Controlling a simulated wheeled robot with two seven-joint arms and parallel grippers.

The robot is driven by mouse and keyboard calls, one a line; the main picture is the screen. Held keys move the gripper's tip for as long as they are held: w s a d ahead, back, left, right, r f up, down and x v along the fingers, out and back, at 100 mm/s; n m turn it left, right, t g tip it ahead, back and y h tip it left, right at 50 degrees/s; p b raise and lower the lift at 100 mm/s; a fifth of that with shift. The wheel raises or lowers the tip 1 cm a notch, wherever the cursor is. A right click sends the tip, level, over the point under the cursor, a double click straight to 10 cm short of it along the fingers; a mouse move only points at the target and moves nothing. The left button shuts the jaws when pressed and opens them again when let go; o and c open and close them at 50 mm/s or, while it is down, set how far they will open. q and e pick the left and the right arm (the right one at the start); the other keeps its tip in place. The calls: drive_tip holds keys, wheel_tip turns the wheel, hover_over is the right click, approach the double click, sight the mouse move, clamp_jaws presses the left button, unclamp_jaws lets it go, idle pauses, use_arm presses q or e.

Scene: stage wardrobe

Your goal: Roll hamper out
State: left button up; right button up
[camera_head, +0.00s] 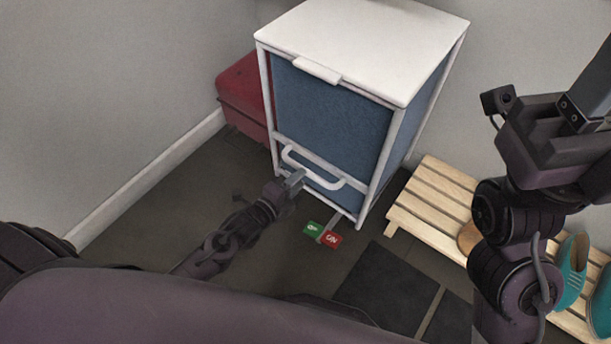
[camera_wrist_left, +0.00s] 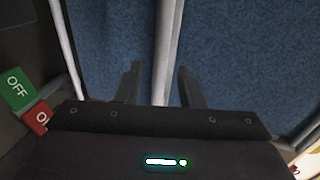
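The hamper (camera_head: 330,105) is a tall blue fabric box with a white frame and white lid, standing against the wall. A white bar handle (camera_head: 335,185) crosses its lower front. My left gripper (camera_head: 297,178) is at the left part of this handle. In the left wrist view its two fingers (camera_wrist_left: 160,85) stand apart, with a white bar (camera_wrist_left: 168,50) between them and a visible gap beside the left finger. A green OFF tab (camera_head: 313,229) and a red ON tab (camera_head: 330,239) sit low before the hamper. My right gripper (camera_head: 590,95) is raised at right; its fingertips are unclear.
A red box (camera_head: 243,95) stands left of the hamper. A slatted wooden rack (camera_head: 432,200) with teal shoes (camera_head: 573,270) is on the right. A dark mat (camera_head: 385,285) lies in front. Bare floor (camera_head: 165,205) is free at left.

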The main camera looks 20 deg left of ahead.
use_arm(q)
drive_tip(key=b+x, duration=0.1)
drive_tip(key=x, duration=0.3)
drive_tip(key=shift+d, duration=0.1)
clamp_jaws()
